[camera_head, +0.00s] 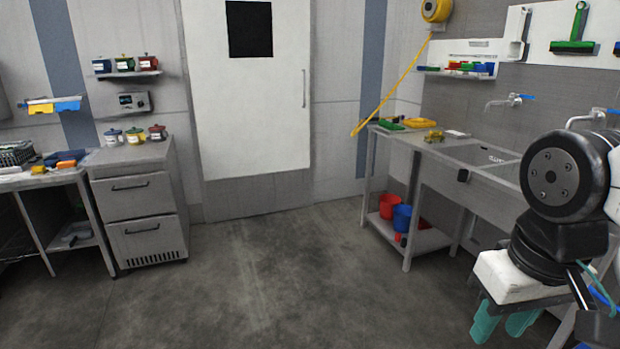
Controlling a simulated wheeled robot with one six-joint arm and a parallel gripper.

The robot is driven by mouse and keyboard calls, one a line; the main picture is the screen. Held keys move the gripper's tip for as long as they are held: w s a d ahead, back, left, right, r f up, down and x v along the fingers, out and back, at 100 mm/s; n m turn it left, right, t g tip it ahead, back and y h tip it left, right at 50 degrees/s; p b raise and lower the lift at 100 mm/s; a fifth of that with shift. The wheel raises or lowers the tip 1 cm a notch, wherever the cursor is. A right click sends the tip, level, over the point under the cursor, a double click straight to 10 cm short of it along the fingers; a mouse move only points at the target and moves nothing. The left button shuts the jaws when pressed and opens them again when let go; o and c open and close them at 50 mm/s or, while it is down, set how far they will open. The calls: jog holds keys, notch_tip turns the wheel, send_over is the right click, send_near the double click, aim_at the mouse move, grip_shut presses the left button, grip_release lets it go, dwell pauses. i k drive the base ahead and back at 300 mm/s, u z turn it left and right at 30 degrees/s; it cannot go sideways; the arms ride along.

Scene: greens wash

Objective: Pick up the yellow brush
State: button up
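On the steel sink counter (401,137) at the right, a small yellow item (434,136) sits near the front edge and looks like a brush. A flatter yellow item (420,122) lies just behind it. Both are small and far off, so I cannot be sure which is the yellow brush. Part of my arm (560,178) shows at the right edge, in front of the sink. My gripper is not in view.
Green items (388,126) and a white block (456,134) lie near the yellow ones. Red (388,206) and blue (402,217) buckets stand on the shelf below. A steel cabinet (140,205) stands at left. The middle floor (270,270) is clear.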

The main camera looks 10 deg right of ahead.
aim_at(435, 137)
jog(key=u, duration=0.05)
jog(key=i, duration=2.05)
jog(key=z, duration=0.45)
jog(key=i, duration=2.15)
jog(key=z, duration=0.45)
jog(key=i, duration=0.65)
jog(key=z, duration=0.05)
